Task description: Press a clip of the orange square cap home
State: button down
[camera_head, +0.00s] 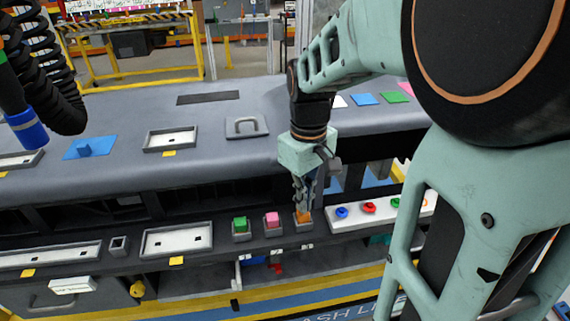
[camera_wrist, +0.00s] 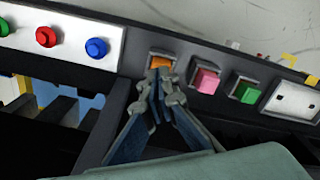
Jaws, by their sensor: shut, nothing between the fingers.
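The orange square cap (camera_head: 303,215) sits in a small grey square frame on the front ledge of the dashboard, right of the pink cap. In the wrist view the orange cap (camera_wrist: 161,62) shows just beyond my fingertips, partly covered by them. My gripper (camera_head: 303,205) is shut and empty, pointing down at the orange cap. In the wrist view the closed fingertips (camera_wrist: 160,78) overlap the cap's near edge. I cannot tell whether they touch it. The cap's clips are too small or hidden to make out.
A pink cap (camera_head: 272,220) and a green cap (camera_head: 240,225) sit in frames to the left. A white strip (camera_head: 385,210) with blue, red and green round buttons lies to the right. Framed white panels (camera_head: 177,240) lie further left. Dark openings run behind the ledge.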

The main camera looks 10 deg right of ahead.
notch_tip(320, 180, up, 7)
jog(key=p, duration=0.4)
jog(key=shift+p, duration=0.4)
